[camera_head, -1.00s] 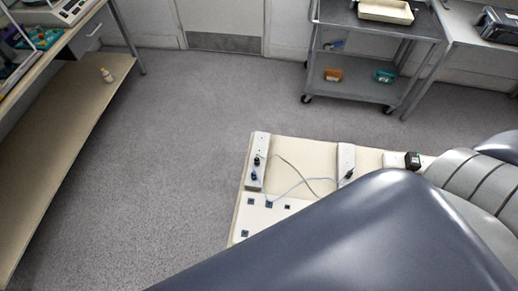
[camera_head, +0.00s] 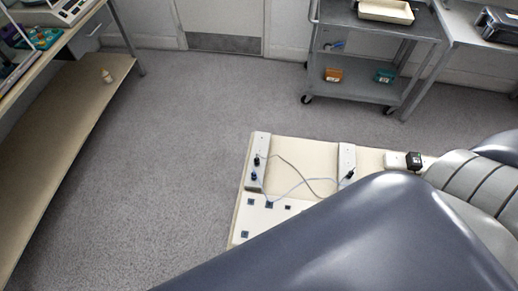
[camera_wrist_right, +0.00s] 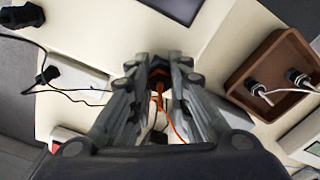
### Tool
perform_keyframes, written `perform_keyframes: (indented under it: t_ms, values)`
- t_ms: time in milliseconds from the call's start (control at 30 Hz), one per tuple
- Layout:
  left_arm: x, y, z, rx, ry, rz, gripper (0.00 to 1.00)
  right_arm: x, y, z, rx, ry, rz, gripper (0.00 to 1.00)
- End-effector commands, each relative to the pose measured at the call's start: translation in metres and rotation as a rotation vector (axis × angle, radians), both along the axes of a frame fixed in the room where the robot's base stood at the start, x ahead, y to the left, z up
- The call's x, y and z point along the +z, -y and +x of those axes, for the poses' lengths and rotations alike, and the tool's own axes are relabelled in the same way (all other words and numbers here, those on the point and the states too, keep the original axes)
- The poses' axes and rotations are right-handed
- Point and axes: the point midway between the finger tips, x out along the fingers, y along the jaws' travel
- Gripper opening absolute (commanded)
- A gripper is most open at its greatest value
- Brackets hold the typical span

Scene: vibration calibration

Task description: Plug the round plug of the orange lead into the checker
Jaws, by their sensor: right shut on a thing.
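In the right wrist view my right gripper (camera_wrist_right: 157,66) is shut on the dark plug end of the orange lead (camera_wrist_right: 161,92). The orange cord runs back between the fingers toward the wrist. The plug's tip is mostly hidden by the fingers, so I cannot tell whether it touches anything. A pale panel lies under the fingertips. I cannot tell for certain which device is the checker; a dark screen-like part (camera_wrist_right: 180,6) shows at the top edge. In the head view my arm covers the right gripper and much of the bench. My left gripper is in neither view.
In the wrist view a brown tray (camera_wrist_right: 237,80) with two plugs lies to the right, and a black adapter (camera_wrist_right: 47,75) with thin cords lies to the left. In the head view, white socket strips (camera_head: 347,160) and cords sit on the pale board (camera_head: 300,150); open floor lies left.

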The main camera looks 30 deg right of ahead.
Motion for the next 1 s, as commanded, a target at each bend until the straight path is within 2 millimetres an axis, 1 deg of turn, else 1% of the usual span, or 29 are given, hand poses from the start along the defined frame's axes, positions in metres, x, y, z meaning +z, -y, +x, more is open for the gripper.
perform_keyframes:
  t_ms: [267,300,367,767,1000]
  values:
    - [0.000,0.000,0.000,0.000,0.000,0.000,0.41,0.000,-0.001,0.000,-0.018,0.001,0.002,0.00]
    - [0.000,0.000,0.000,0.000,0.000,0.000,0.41,0.000,-0.001,0.000,-0.018,0.001,0.002,0.27]
    - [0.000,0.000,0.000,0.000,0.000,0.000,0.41,0.000,-0.001,0.000,-0.017,0.000,0.001,0.40]
    - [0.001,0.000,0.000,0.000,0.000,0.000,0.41,0.002,0.000,0.000,-0.016,0.000,0.000,0.41]
    - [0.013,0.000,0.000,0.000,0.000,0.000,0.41,0.013,0.000,0.000,-0.015,0.000,0.000,0.41]
